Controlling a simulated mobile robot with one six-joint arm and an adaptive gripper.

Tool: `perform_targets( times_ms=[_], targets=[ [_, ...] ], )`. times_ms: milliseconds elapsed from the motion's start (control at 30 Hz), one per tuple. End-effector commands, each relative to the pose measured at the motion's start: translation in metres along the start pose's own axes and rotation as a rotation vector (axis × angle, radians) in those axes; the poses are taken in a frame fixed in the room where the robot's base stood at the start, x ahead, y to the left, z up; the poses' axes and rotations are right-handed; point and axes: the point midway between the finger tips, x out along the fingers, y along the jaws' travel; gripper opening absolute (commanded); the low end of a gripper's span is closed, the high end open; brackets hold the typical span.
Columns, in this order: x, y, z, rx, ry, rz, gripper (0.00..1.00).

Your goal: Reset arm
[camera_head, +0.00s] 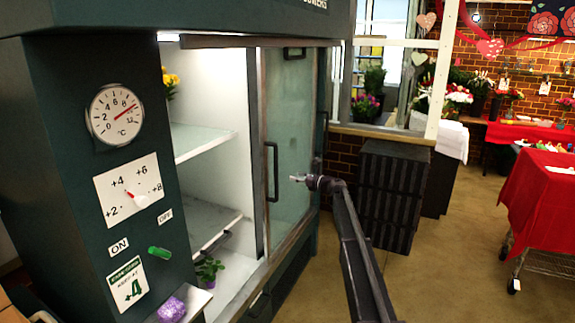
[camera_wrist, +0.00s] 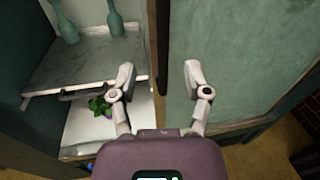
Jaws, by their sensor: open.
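My gripper (camera_head: 298,178) is in front of the glass door of a dark green flower fridge (camera_head: 75,190). In the wrist view my gripper (camera_wrist: 158,78) is open, with nothing between its two fingers. My dark arm reaches up to it from the bottom of the head view. The sliding glass door (camera_head: 292,150) covers the right part of the fridge and has a dark handle (camera_head: 271,172). The left part is uncovered and shows white shelves (camera_head: 200,142).
A temperature dial (camera_head: 115,114), a setting knob (camera_head: 139,201) and a green switch (camera_head: 159,252) are on the fridge's front panel. A small green plant (camera_head: 208,268) is inside, low down. A dark ribbed cabinet (camera_head: 392,197) and a red-covered table (camera_head: 545,200) stand right; floor between is clear.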

Motion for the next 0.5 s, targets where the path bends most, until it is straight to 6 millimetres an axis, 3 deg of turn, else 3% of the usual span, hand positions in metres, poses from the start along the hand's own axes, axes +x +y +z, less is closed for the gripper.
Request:
perform_targets(
  times_ms=[167, 367, 500],
  targets=[
    [-0.019, 0.043, -0.014, -0.155, 0.079, 0.051, 0.62],
    [-0.059, 0.118, -0.045, -0.472, 0.238, 0.185, 0.62],
    [-0.098, 0.175, -0.071, -0.72, 0.357, 0.323, 0.62]
  ],
)
